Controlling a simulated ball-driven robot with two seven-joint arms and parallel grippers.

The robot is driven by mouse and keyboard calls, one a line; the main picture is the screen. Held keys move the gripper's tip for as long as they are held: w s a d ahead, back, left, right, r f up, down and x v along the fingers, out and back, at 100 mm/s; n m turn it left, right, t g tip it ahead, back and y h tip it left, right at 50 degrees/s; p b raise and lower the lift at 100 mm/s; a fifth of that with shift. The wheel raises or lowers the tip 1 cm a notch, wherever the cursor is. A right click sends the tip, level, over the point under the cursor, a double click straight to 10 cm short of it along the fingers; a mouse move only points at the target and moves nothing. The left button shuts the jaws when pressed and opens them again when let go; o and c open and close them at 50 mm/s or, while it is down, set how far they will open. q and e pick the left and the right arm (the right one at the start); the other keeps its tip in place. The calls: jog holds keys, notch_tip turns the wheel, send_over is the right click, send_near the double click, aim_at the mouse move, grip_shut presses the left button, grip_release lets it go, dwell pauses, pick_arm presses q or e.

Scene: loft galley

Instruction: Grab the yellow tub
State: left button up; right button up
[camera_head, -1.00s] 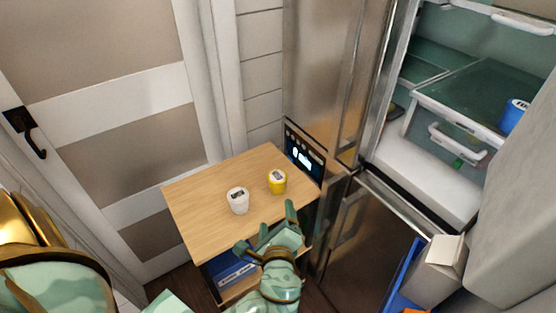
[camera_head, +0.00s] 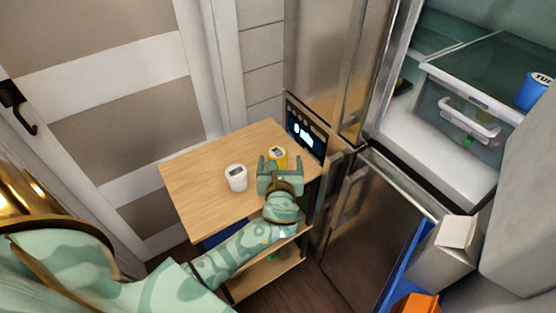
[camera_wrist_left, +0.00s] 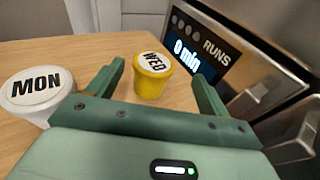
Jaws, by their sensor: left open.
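The yellow tub (camera_head: 278,153) stands upright on the wooden table near its right side, partly hidden behind my gripper in the head view. In the left wrist view the yellow tub (camera_wrist_left: 152,76) has a white lid marked WED and sits ahead of and between the two fingers, not touching either. My left gripper (camera_head: 279,164) is open and empty, with its fingers pointing toward the tub; it also shows in the left wrist view (camera_wrist_left: 160,82). My right gripper is not in view.
A white tub (camera_head: 236,178), marked MON in the left wrist view (camera_wrist_left: 36,92), stands left of my gripper on the wooden table (camera_head: 195,177). A display panel (camera_head: 305,130) is right of the table. The fridge (camera_head: 430,150) stands open with a blue tub (camera_head: 535,92) inside.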

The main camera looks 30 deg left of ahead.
aim_at(277, 154)
pick_arm(q)
jog(key=shift+w+a+f, duration=0.2)
jog(key=shift+w+a, duration=0.05)
jog(key=shift+a, duration=0.1)
jog(key=b+x, duration=0.1)
jog(key=x, duration=0.3)
jog(key=shift+a+f+b, duration=0.1)
jog(key=shift+a+b, duration=0.2)
jog(key=shift+b, duration=0.1)
jog(key=c, duration=1.2)
jog(key=shift+o, duration=0.2)
